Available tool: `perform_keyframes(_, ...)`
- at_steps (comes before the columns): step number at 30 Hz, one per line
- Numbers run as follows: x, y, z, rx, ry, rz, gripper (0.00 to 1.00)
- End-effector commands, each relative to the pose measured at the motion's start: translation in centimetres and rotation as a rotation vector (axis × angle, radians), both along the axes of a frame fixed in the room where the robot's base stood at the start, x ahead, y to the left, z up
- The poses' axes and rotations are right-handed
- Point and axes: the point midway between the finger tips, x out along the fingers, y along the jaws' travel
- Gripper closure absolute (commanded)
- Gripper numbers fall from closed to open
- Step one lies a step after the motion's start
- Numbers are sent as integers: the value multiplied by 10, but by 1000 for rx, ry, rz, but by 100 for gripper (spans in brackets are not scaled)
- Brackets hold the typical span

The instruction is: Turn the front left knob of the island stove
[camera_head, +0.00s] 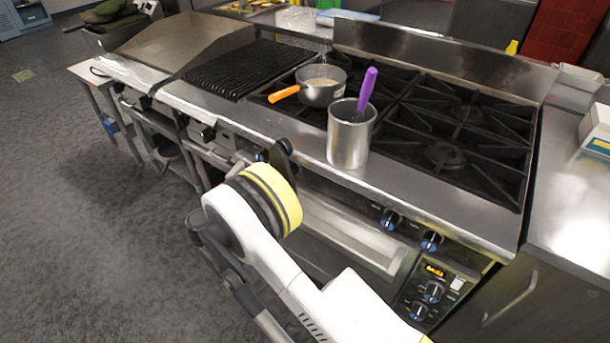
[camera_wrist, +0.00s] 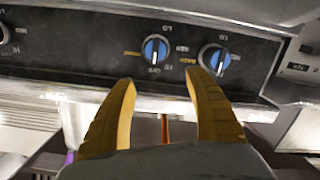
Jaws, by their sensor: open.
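The island stove (camera_head: 460,205) has black grates and a steel front edge. In the head view, two blue-centred knobs (camera_head: 390,218) show on its front, right of my arm. In the wrist view, a blue-centred knob (camera_wrist: 155,50) lies just beyond my gripper (camera_wrist: 165,85), roughly between its fingertips. A second blue-centred knob (camera_wrist: 217,58) is right of it, and a third, partly cut off, is at the left edge. My gripper's yellow fingers are spread apart with nothing between them. In the head view its fingertips are hidden. I cannot tell which knob is the front left one.
A steel pot with a purple-handled utensil (camera_head: 350,135) stands at the stove's front edge, above my gripper. A pan with an orange handle (camera_head: 320,85) sits on a burner. A ribbed grill (camera_head: 245,68) is to the left. The floor at left is clear.

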Motion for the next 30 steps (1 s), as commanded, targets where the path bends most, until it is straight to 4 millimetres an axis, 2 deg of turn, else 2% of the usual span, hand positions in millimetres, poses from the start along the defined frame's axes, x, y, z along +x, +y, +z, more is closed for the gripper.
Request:
perform_keyframes(1, -6, 9, -15, -4, -35, 5, 37)
perform_keyframes(3, -13, 16, -25, -7, -74, 11, 37)
perform_keyframes(8, -16, 18, -35, -8, -111, 12, 37)
perform_keyframes(11, -7, 10, -36, -9, -112, 11, 37)
perform_keyframes(22, 49, -34, -36, -8, -109, 11, 37)
perform_keyframes(30, 66, -46, -34, -8, -109, 13, 37)
